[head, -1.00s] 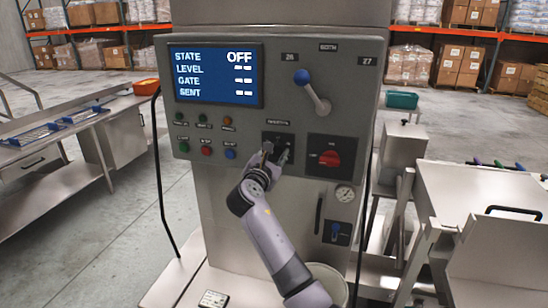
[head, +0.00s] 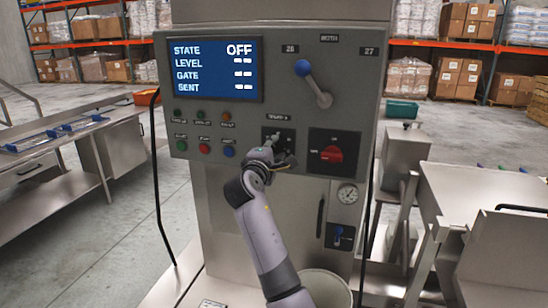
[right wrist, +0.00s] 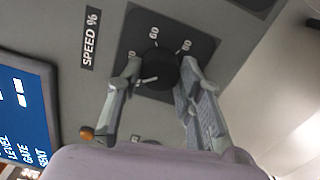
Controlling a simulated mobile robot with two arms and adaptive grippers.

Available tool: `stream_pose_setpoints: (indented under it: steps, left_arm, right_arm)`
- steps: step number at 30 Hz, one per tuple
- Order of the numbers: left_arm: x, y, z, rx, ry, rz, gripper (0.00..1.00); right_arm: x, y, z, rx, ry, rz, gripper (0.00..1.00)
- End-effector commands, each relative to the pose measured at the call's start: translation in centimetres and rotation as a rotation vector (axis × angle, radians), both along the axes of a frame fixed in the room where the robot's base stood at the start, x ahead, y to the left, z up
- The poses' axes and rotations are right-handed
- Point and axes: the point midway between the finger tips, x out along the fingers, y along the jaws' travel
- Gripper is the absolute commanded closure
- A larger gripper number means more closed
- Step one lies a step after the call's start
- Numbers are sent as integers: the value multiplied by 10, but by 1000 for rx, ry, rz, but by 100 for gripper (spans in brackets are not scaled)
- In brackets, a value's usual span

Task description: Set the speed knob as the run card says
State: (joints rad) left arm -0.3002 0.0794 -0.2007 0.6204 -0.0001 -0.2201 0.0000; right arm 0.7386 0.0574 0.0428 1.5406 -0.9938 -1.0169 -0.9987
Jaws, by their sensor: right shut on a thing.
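The speed knob (right wrist: 158,68) is a black round knob on a dark plate beside the label SPEED % (right wrist: 90,38). A white mark on it points to the picture's lower left; 60 and 80 are readable, and another number is partly hidden by a finger. My right gripper (right wrist: 158,77) has its two fingers on either side of the knob, shut on it. In the head view my right gripper (head: 276,155) is at the dark knob plate (head: 279,136) and hides the knob. A small card (head: 211,304) lies at the bottom edge, unreadable. My left gripper is out of view.
The panel screen (head: 213,70) reads STATE OFF. Close by are a red rotary switch (head: 331,154), a blue-tipped lever (head: 313,82), several push buttons (head: 204,148) and a gauge (head: 347,194). Steel tables stand at both sides.

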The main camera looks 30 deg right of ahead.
Motion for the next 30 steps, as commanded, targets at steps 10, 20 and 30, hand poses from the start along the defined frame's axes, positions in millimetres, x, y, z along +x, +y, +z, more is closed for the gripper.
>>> stream_pose_setpoints:
  steps: [10,20,30]
  left_arm:
    - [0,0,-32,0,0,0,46]
    - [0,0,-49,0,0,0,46]
    - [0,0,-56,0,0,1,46]
  right_arm:
    - [0,0,-5,212,-242,-1,94]
    - [0,0,-5,356,-410,-1,94]
    - [0,0,-3,419,-484,-2,94]
